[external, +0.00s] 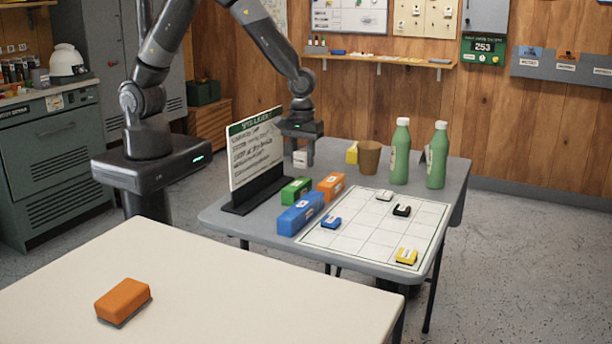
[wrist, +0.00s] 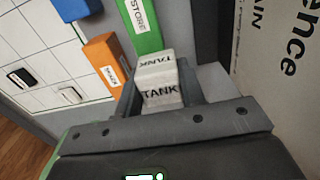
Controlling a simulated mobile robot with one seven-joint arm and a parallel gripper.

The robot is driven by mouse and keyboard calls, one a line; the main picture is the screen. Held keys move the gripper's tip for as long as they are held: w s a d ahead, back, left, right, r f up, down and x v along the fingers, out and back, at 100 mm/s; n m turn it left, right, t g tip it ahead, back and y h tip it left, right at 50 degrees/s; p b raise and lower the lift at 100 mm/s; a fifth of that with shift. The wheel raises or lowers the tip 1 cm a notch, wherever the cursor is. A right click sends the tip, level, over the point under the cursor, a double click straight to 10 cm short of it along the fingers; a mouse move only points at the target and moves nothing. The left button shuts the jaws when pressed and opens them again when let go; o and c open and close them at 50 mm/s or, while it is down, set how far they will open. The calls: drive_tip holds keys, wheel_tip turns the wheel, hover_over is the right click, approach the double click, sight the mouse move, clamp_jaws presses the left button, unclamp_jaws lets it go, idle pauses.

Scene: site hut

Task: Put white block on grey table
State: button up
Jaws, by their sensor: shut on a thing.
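The white block (wrist: 158,80), labelled TANK, sits between the fingers of my gripper (wrist: 160,95) in the wrist view. My gripper (external: 299,153) is shut on it. In the external view the white block (external: 300,159) shows at the fingertips, above the grey table (external: 230,222), beside the sign board. I cannot tell for sure how far the block is above the table surface.
A sign board (external: 255,150) stands left of my gripper. Green (external: 296,190), orange (external: 331,186) and blue (external: 301,214) blocks stand nearby, beside a grid sheet (external: 370,248) with small blocks. A brown cup (external: 369,157) and green bottles (external: 400,155) stand behind.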

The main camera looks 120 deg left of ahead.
hover_over(314, 185)
wheel_tip(314, 185, down, 3)
drive_tip(key=shift+f, duration=2.1)
drive_tip(key=shift+f, duration=0.2)
drive_tip(key=o, duration=1)
